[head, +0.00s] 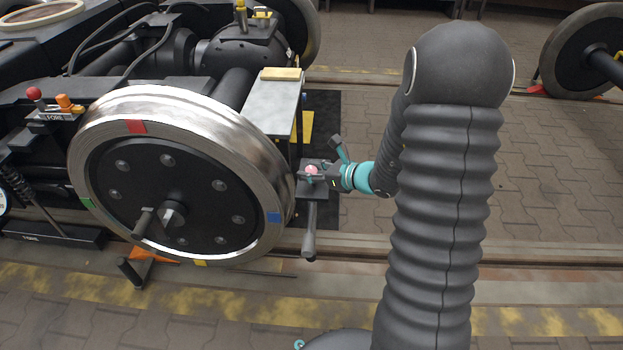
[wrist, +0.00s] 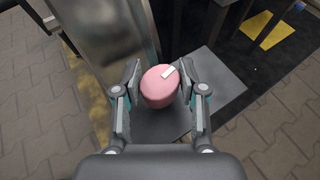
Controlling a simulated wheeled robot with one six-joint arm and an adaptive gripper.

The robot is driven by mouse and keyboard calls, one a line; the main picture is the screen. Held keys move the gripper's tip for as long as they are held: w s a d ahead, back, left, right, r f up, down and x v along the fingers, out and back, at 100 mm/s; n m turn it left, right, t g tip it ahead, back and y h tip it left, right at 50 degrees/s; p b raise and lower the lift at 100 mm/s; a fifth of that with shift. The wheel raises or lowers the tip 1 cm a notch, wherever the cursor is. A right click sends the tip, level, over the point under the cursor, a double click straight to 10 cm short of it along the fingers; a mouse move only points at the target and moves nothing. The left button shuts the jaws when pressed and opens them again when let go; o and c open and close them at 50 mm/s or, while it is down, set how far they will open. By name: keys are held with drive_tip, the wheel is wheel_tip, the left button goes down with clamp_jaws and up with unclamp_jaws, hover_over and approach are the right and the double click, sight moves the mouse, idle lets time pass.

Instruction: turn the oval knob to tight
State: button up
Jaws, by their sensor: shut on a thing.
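The oval knob (wrist: 157,88) is pink with a small white mark on its top, seen in the wrist view between my two fingers. My gripper (wrist: 160,92) is shut on it, one finger on each side. In the head view the knob (head: 312,170) is a small pink spot beside the right side of the large wheel, and my gripper (head: 318,172) reaches it from the right. The fingers partly hide the knob there. I cannot read a tight marking in either view.
The steel-rimmed wheel (head: 180,108) stands close left of my gripper. A grey handle (head: 310,235) hangs below the knob. A flat grey plate (head: 272,98) lies above and behind. A red-topped lever (head: 34,95) is at far left. Paved floor (head: 560,170) is clear at right.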

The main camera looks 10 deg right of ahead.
drive_tip(key=shift+m+t+h+b, duration=0.5)
drive_tip(key=shift+m+b, duration=0.1)
drive_tip(key=shift+b, duration=0.05)
drive_tip(key=o, duration=1.2)
drive_tip(key=shift+c, duration=0.2)
drive_tip(key=shift+r, duration=0.1)
drive_tip(key=v, duration=1.2)
drive_tip(key=shift+a, duration=0.15)
